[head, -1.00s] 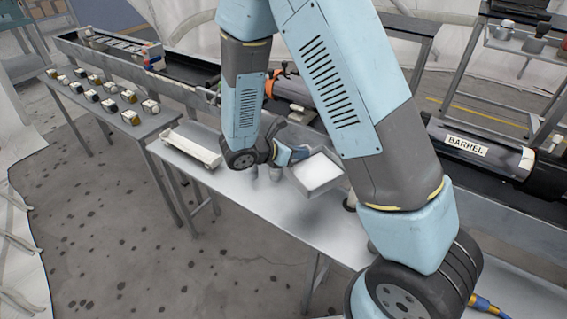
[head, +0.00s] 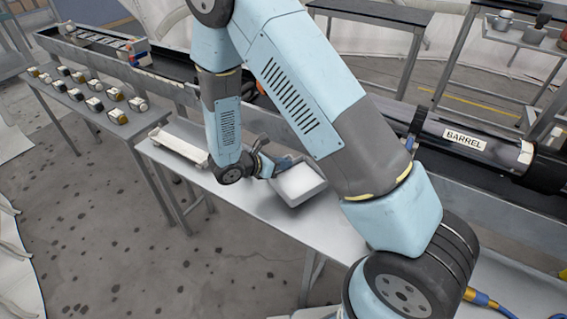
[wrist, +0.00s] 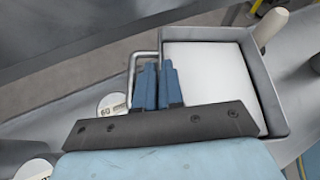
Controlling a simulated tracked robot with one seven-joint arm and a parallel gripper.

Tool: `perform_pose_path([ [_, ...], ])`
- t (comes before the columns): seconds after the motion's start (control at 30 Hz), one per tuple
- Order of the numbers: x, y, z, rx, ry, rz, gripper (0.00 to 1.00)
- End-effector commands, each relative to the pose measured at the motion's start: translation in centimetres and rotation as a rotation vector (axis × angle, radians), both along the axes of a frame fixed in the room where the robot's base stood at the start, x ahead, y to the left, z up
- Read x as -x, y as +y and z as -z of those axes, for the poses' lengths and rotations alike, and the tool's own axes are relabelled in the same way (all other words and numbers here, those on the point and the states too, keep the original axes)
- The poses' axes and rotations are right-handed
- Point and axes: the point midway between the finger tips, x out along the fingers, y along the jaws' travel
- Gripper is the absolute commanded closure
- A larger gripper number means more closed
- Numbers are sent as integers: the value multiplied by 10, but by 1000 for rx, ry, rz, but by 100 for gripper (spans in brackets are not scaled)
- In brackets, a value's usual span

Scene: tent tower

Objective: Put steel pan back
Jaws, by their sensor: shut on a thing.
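The steel pan (head: 321,191) is a square, shallow grey pan with a white inside, over the right part of the long steel table in the head view. In the wrist view the pan (wrist: 278,108) fills the upper right, with a bent wire handle (wrist: 143,53) on its left. My gripper (wrist: 158,70) has blue fingers close together at this handle, shut on it. The gripper also shows in the head view (head: 283,163), at the pan's left edge. The pan looks about level. I cannot tell whether it touches the table.
The steel table (head: 240,195) has a white tray-like piece (head: 178,145) at its left. A black barrel (head: 465,140) lies behind at right. Several small blocks (head: 95,104) stand on the left table.

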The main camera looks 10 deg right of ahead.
Motion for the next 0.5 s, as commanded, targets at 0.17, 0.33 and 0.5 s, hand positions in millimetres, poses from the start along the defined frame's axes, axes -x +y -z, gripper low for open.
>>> perform_pose_path([
  [0.17,0,0,-1,0,-1,0,100],
  [0.33,0,1,2,1,0,-1,100],
  [0.5,0,1,6,1,0,-1,100],
])
